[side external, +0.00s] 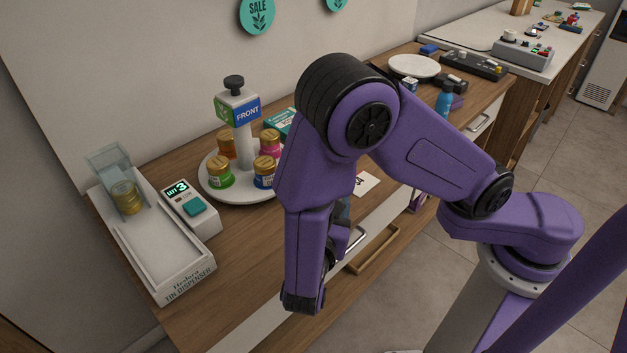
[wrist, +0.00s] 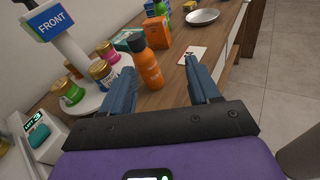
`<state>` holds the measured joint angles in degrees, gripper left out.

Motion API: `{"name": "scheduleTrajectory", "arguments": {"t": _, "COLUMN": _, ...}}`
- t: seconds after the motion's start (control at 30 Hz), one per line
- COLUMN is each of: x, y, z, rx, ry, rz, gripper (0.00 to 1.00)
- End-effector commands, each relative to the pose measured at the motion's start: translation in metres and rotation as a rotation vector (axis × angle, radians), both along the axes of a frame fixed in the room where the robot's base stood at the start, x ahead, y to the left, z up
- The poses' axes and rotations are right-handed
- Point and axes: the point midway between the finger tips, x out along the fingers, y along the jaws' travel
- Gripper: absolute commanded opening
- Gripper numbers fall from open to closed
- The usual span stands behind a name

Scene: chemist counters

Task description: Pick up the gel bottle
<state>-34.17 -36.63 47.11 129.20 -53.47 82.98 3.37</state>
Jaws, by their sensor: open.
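An orange bottle (wrist: 148,66) with a dark cap stands upright on the wooden counter in the wrist view. Its label is too small to read, so I cannot tell if it is the gel bottle. My gripper (wrist: 157,65) is open, and in the picture the bottle shows between its two blue fingers, nearer the left one. I see no contact. In the side view my arm hides the orange bottle and most of the gripper. A blue bottle (side external: 444,99) stands farther back on the counter.
A round white stand (side external: 242,189) with colored jars and a FRONT sign is left of the orange bottle. A white tin dispenser (side external: 173,262) is at the near left. A white card (side external: 367,183) lies on the counter. A green box (wrist: 131,40) stands behind the bottle.

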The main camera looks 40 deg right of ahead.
Motion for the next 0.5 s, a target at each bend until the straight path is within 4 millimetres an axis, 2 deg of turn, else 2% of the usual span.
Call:
{"name": "scheduleTrajectory", "arguments": {"t": 0.1, "x": -0.002, "y": 0.019, "z": -0.009, "rx": -0.104, "ry": -0.008, "rz": 0.087, "gripper": 0.61}}
{"name": "scheduleTrajectory", "arguments": {"t": 0.3, "x": -0.003, "y": 0.034, "z": -0.016, "rx": -0.187, "ry": -0.015, "rz": 0.164, "gripper": 0.61}}
{"name": "scheduleTrajectory", "arguments": {"t": 0.5, "x": 0.009, "y": 0.022, "z": -0.017, "rx": -0.198, "ry": -0.015, "rz": 0.169, "gripper": 0.61}}
